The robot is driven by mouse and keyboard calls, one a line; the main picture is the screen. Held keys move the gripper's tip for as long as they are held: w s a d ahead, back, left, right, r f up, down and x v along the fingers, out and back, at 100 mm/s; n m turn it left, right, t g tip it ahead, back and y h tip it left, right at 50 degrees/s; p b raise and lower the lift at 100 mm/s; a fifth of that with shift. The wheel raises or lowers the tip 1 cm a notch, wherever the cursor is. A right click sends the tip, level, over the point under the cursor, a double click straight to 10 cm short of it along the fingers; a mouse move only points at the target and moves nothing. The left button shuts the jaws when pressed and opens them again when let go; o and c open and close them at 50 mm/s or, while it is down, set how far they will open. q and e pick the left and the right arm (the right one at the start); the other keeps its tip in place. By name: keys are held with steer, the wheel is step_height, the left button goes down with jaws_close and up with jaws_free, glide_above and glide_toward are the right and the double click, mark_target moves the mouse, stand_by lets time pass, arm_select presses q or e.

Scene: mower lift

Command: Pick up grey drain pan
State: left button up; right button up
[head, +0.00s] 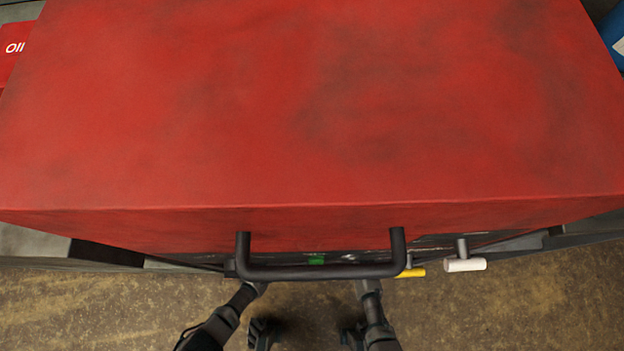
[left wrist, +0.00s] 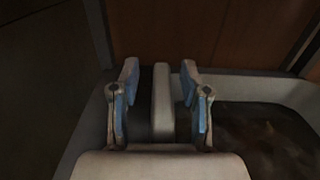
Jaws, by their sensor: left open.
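In the left wrist view a grey drain pan (left wrist: 268,88) with dark liquid in it lies at the right. An upright pale grey piece (left wrist: 162,105), apparently the pan's rim or handle, stands between the fingers. My left gripper (left wrist: 160,88) is open, with one blue-padded finger on each side of this piece and gaps showing. In the head view both forearms reach forward under a red body, which hides the pan and both grippers.
The large red body (head: 320,110) fills most of the head view. A black bar handle (head: 320,271) sticks out of its front, with a yellow piece (head: 411,273) and a white knob (head: 465,265) beside it. Bare floor (head: 530,310) is in front. A brown panel (left wrist: 220,35) stands behind the pan.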

arm_select(q)
steer(key=shift+w+d, duration=0.1)
steer(key=shift+c, duration=0.3)
arm_select(e)
steer(key=shift+w+d, duration=0.1)
steer(key=shift+c, duration=0.2)
arm_select(q)
jaws_close()
arm_select(e)
jaws_close()
